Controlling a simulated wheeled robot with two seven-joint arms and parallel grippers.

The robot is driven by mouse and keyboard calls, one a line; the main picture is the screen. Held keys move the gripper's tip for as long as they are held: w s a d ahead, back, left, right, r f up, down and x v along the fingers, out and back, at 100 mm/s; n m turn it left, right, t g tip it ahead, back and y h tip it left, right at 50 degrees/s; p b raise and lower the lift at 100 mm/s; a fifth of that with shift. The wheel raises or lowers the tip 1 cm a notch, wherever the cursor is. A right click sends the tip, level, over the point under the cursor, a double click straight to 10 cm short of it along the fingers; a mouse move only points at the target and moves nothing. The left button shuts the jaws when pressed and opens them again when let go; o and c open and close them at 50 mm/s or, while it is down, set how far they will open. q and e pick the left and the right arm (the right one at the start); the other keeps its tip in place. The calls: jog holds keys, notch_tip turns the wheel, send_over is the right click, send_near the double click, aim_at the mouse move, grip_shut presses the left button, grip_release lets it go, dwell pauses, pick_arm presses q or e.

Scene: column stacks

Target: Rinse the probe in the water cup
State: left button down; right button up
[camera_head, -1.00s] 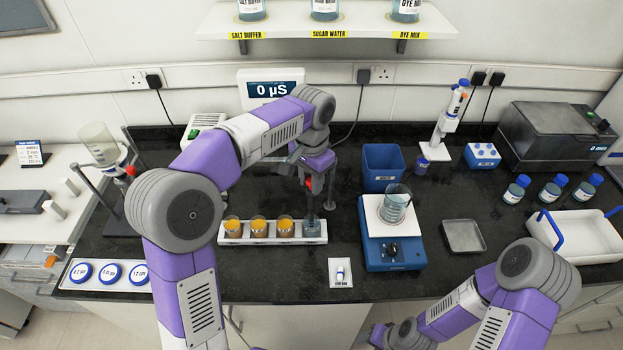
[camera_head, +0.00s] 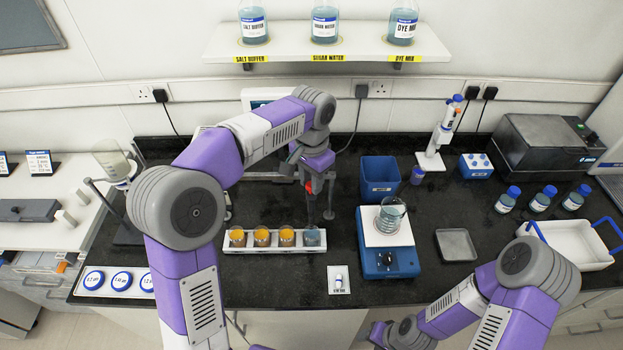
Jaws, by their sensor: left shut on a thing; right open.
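My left gripper (camera_head: 312,176) is shut on the probe (camera_head: 309,187), whose red part shows just below the jaws. The probe points down over the rightmost cup of the white rack, the water cup (camera_head: 313,238), which holds bluish-clear liquid. The thin lower end is hard to make out, so I cannot tell whether its tip is inside the cup or just above it. Three cups with orange contents (camera_head: 262,237) stand in the same rack (camera_head: 270,251), left of the water cup.
A blue stirrer (camera_head: 389,262) with a glass beaker (camera_head: 390,215) stands right of the rack, and a blue bin (camera_head: 380,178) behind it. A thin metal post (camera_head: 328,200) stands close beside the gripper. The meter (camera_head: 257,97) is mostly hidden by my arm.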

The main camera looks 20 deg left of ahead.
pick_arm(q)
jog(key=c, duration=1.3)
grip_release()
jog(key=shift+w+r, duration=0.1)
jog(key=shift+r, duration=0.3)
jog(key=shift+o, duration=0.9)
jog(key=shift+s, duration=0.2)
jog(key=shift+w+r, duration=0.15)
notch_tip(320, 180, up, 7)
jog(key=shift+d+r+p, duration=0.1)
jog(key=shift+r+p, duration=0.05)
jog(key=shift+p, duration=0.5)
